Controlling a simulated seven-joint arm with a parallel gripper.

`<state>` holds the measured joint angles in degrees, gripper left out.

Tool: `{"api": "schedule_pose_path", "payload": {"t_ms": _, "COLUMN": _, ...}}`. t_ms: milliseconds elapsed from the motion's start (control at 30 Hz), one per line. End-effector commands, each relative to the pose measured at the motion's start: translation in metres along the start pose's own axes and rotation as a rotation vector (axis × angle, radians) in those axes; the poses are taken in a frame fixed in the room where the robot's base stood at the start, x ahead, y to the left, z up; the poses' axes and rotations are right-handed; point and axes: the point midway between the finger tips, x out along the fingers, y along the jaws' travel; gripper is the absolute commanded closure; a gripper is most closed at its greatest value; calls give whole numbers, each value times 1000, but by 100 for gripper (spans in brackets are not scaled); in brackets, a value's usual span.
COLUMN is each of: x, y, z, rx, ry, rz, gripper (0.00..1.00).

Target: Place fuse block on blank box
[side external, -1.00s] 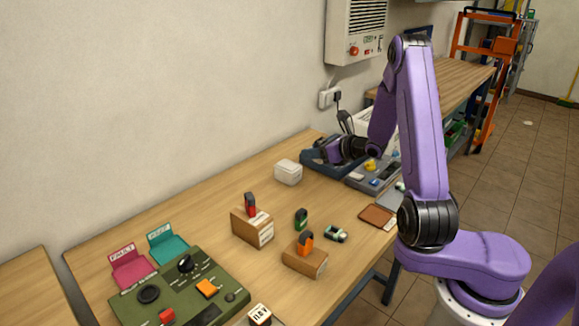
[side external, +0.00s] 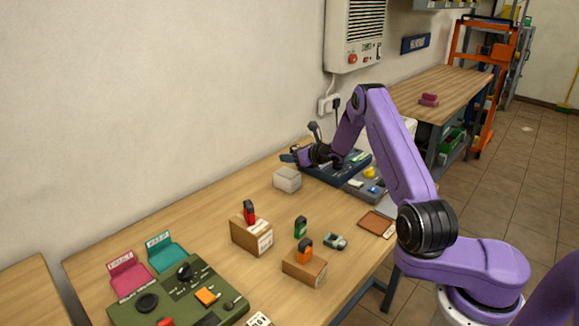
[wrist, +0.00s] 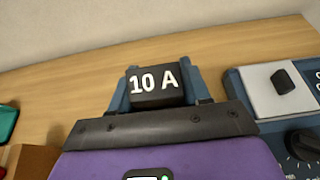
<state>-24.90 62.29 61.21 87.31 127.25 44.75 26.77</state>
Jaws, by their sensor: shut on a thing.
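My gripper (side external: 289,157) is shut on a black fuse block (wrist: 156,87) marked "10 A" in white, which sits between the two blue-grey fingers in the wrist view. In the side view the gripper is just above and behind a small plain white box (side external: 287,181), which shows no visible marking. The exact gap between gripper and box cannot be told from here. The box does not show in the wrist view, and the block is too small to make out in the side view.
A blue unit (wrist: 240,84) with a white plate and black knob is right of my gripper. Two brown boxes (side external: 246,236) (side external: 297,268) carry red and orange items. A green control panel (side external: 190,292) stands in front. Bare tabletop lies left of the white box.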

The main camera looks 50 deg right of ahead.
Motion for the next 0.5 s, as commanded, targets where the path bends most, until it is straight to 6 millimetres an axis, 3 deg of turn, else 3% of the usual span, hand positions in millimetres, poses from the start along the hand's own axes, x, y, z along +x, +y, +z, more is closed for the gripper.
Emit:
{"api": "schedule_pose_path", "payload": {"t_ms": 267, "x": 19, "y": -4, "z": -10, "rx": 0, "ry": -1, "rz": 2, "gripper": 86}}
{"api": "schedule_pose_path", "payload": {"t_ms": 500, "x": 31, "y": -4, "z": -36, "rx": 1, "ry": 0, "rz": 1, "gripper": 86}}
